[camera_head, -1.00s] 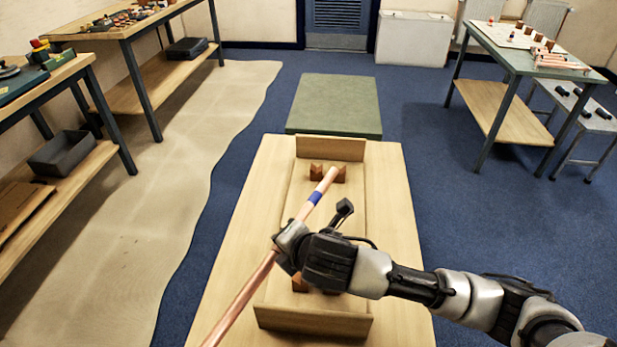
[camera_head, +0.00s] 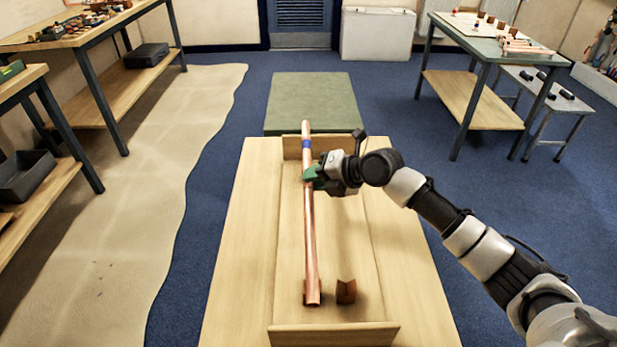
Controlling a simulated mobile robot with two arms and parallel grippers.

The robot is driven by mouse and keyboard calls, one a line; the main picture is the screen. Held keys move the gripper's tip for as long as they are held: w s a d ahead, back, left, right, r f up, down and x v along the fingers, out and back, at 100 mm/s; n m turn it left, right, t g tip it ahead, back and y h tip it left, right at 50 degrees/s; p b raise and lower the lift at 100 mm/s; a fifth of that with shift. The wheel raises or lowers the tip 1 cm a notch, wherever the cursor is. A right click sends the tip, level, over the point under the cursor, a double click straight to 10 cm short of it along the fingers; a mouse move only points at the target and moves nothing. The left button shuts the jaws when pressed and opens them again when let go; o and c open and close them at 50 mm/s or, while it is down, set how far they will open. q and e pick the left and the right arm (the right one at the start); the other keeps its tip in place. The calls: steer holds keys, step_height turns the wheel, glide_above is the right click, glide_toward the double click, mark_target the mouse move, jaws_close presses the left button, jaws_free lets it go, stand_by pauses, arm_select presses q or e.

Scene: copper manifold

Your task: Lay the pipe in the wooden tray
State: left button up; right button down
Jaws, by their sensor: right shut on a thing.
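The copper pipe (camera_head: 309,235) has a blue band (camera_head: 307,144) near its far end. My right gripper (camera_head: 313,174) is shut on it below the band. The pipe runs nearly lengthwise over the left part of the wooden tray (camera_head: 334,335). Its far end shows above the tray's far end wall, and its near end is at the left near block, mostly hidden. I cannot tell whether the pipe touches the block or the tray floor. A notched wooden block (camera_head: 346,291) stands uncovered to the right of the near end. The far blocks are hidden. My left gripper is out of view.
The tray is on a pale wooden table (camera_head: 235,280) with bare surface on both sides. Workbenches (camera_head: 85,35) stand at the left, and a green-topped table (camera_head: 490,42) stands at the back right.

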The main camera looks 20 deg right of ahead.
step_height(320, 180, down, 6)
steer(key=shift+d+f+b, duration=0.1)
steer(key=shift+d+b, duration=0.05)
steer(key=shift+b, duration=0.9)
step_height(320, 180, down, 2)
steer(key=b, duration=0.3)
steer(key=shift+f, duration=0.2)
steer(key=shift+f+b, duration=0.45)
steer(key=shift+b, duration=0.3)
steer(key=c, duration=0.9)
jaws_free()
